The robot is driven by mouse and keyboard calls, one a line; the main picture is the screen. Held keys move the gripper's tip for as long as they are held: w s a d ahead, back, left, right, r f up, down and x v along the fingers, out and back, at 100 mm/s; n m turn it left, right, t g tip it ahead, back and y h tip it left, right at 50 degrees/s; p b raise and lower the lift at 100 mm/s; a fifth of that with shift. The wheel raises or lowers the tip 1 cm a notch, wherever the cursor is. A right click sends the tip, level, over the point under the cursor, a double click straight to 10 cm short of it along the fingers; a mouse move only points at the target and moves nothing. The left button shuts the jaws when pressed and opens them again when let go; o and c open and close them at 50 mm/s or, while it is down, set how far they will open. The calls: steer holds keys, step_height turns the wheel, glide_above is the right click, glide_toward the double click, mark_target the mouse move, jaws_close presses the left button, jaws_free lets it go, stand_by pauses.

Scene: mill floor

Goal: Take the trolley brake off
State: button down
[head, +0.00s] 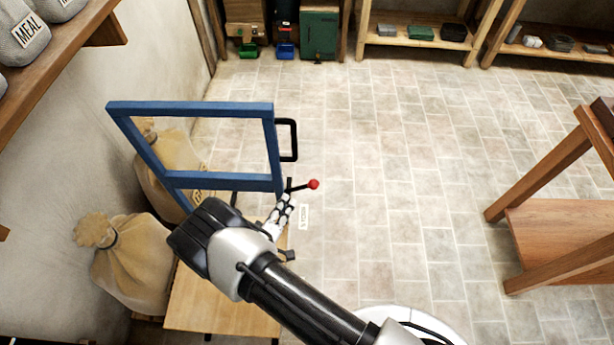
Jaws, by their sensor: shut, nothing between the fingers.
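The trolley has a blue frame (190,108) and a light wooden deck (215,310), and stands by the left wall. A black brake lever with a red knob (314,184) sticks out to the right from the frame's lower right corner. A black handle (292,140) is on the frame's right side above it. My gripper (287,200) is shut and empty, close beside the base of the lever. I cannot tell whether it touches the lever. My arm hides part of the deck and the frame's lower edge.
Tied sacks (130,265) stand between the trolley and the wall. A wooden table (560,215) stands at right. Low shelves (420,40) and a green box (319,35) line the back. The tiled floor (410,180) between is clear.

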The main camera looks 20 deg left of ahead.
mark_target(300, 188)
steer(key=shift+s+a+f+y, duration=0.2)
steer(key=shift+s+f+y, duration=0.05)
steer(key=shift+f+y, duration=0.3)
steer(key=shift+w+f, duration=0.1)
steer(key=w+d+f+b, duration=0.1)
steer(key=w+b, duration=0.1)
steer(key=w, duration=0.7)
steer(key=shift+w+f+b, duration=0.2)
steer(key=shift+w+b, duration=0.15)
steer(key=shift+b, duration=0.05)
